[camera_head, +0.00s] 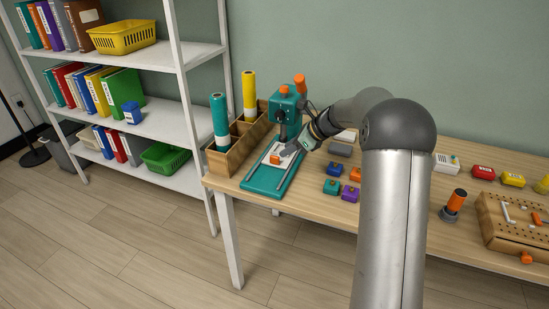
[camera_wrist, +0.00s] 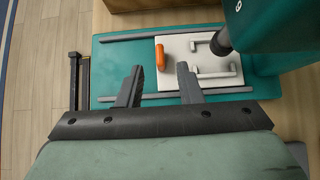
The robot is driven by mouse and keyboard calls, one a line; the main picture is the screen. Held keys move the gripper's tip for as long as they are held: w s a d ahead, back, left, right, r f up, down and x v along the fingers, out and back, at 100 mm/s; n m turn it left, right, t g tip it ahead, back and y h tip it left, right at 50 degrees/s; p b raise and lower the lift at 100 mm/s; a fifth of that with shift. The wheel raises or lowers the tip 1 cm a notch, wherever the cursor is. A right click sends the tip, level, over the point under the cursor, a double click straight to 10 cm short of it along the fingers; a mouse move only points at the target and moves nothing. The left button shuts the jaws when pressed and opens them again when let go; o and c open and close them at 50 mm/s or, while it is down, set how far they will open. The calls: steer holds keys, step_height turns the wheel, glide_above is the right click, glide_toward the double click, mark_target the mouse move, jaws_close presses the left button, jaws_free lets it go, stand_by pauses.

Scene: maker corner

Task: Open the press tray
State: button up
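The teal press (camera_head: 284,114) stands at the left end of the table, with an orange-tipped lever. Its white tray (camera_head: 280,147) lies between two rails on the teal base (camera_head: 262,184), under the dark ram. In the wrist view the tray (camera_wrist: 204,74) has an orange handle (camera_wrist: 160,54) on its left edge and pale L-shaped guides. Bare base and rail extend beyond the handle. My gripper (camera_wrist: 160,68) is open and empty, fingers spread to both sides of the handle's line. The handle shows just past the fingertips; contact cannot be told. In the head view my gripper (camera_head: 294,146) is beside the tray.
A wooden organizer (camera_head: 234,148) with teal and yellow rolls stands left of the press. Small coloured blocks (camera_head: 333,186) lie to its right. A pegboard box (camera_head: 515,222) and an orange-handled tool (camera_head: 453,205) are farther right. White shelves (camera_head: 165,120) stand at left.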

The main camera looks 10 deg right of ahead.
mark_target(275, 156)
steer(key=x, duration=0.7)
jaws_close()
